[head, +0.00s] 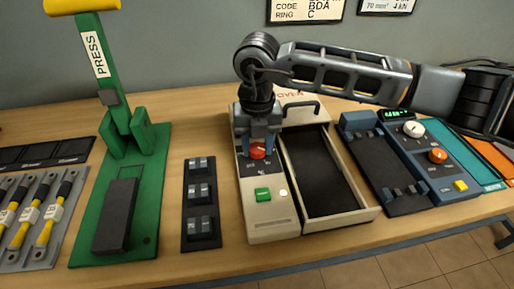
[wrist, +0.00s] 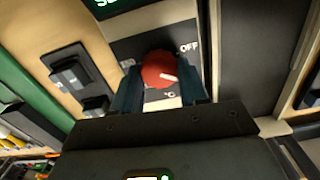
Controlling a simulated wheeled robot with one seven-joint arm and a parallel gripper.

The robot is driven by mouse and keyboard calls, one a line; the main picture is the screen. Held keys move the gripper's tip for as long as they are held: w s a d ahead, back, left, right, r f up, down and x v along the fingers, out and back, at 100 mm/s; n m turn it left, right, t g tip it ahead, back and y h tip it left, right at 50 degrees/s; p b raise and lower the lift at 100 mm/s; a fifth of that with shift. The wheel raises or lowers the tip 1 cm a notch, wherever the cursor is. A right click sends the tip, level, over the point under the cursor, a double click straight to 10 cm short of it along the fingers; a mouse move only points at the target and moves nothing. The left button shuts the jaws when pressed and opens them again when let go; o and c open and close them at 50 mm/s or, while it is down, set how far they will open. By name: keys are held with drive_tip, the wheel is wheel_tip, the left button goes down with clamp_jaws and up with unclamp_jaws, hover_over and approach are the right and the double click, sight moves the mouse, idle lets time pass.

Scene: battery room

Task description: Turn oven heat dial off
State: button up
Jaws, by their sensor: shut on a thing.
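The oven (head: 272,222) is a beige box on the bench, with a control strip on its left and an open-topped dark compartment on its right. Its red heat dial (head: 258,151) sits on the strip. In the wrist view the dial (wrist: 160,70) carries a white pointer mark that points to the right, a little below the OFF label (wrist: 188,47). My gripper (head: 258,143) comes down from above and is shut on the dial, one finger on each side. In the wrist view the fingers (wrist: 163,88) flank the dial; its lower edge is close to the gripper body.
A green button (head: 263,194) and a small white lamp (head: 283,193) sit nearer the front of the oven. A green press (head: 120,200) and a dark block strip (head: 201,205) stand to the left. A blue unit with knobs (head: 430,160) stands to the right.

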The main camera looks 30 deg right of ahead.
sight(258, 148)
drive_tip(key=n+b, duration=0.4)
drive_tip(key=n, duration=0.1)
drive_tip(key=shift+d+f+n+b, duration=0.1)
drive_tip(key=shift+f+n+b, duration=0.1)
drive_tip(key=shift+n+b, duration=0.1)
drive_tip(key=shift+r+n+b, duration=0.15)
drive_tip(key=shift+n+b, duration=1.65)
drive_tip(key=shift+n, duration=0.4)
drive_tip(key=o, duration=1.1)
drive_tip(key=shift+c, duration=0.2)
drive_tip(key=shift+r, duration=0.15)
wheel_tip(258, 148, up, 8)
drive_tip(key=shift+f, duration=0.2)
